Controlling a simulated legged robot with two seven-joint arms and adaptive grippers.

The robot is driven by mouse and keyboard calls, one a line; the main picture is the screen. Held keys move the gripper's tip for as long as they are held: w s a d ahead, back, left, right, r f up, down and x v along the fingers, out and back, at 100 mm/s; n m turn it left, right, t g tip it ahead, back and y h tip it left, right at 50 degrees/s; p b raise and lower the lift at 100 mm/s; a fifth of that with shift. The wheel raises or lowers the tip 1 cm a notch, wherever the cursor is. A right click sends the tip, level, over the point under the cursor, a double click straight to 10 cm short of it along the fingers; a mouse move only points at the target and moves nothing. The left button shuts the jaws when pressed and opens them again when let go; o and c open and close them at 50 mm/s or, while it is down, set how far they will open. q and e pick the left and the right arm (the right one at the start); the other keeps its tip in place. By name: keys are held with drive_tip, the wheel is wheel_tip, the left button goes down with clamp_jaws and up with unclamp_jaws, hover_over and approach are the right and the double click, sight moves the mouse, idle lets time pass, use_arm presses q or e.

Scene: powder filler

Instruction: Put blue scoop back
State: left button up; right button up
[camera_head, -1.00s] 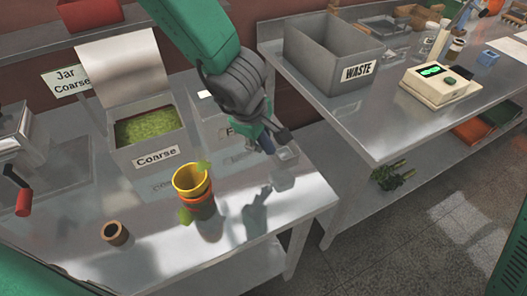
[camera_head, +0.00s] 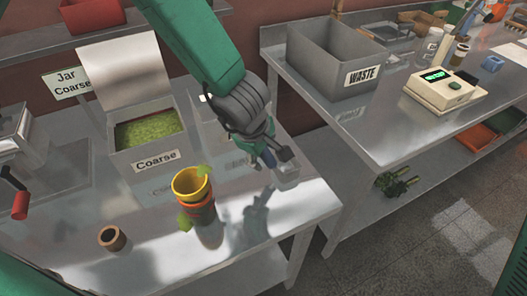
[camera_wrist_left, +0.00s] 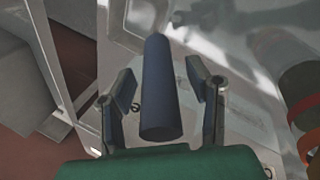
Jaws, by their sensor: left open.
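The blue scoop shows in the left wrist view as a dark blue handle (camera_wrist_left: 160,90) lying between my left gripper's fingers, with a gap visible on each side. In the head view my left gripper (camera_head: 272,154) is above the metal table's right part, with a little of the blue handle (camera_head: 268,161) visible beneath it. A clear scoop bowl (camera_head: 289,173) shows just past the fingertips. The gripper is open around the handle. My fingers hide much of the scoop in the head view, and I cannot tell whether it rests on the table. My right gripper is not in view.
An open box labelled Coarse (camera_head: 152,166) holds green powder. A second box (camera_head: 207,122) stands partly behind my arm. Stacked yellow and orange cups (camera_head: 190,184) and a small brown cup (camera_head: 112,238) stand in front. A grey waste bin (camera_head: 345,82) stands on the other table.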

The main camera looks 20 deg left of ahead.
use_arm(q)
drive_tip(key=p+v, duration=0.3)
drive_tip(key=v, duration=0.9)
drive_tip(key=shift+p, duration=0.35)
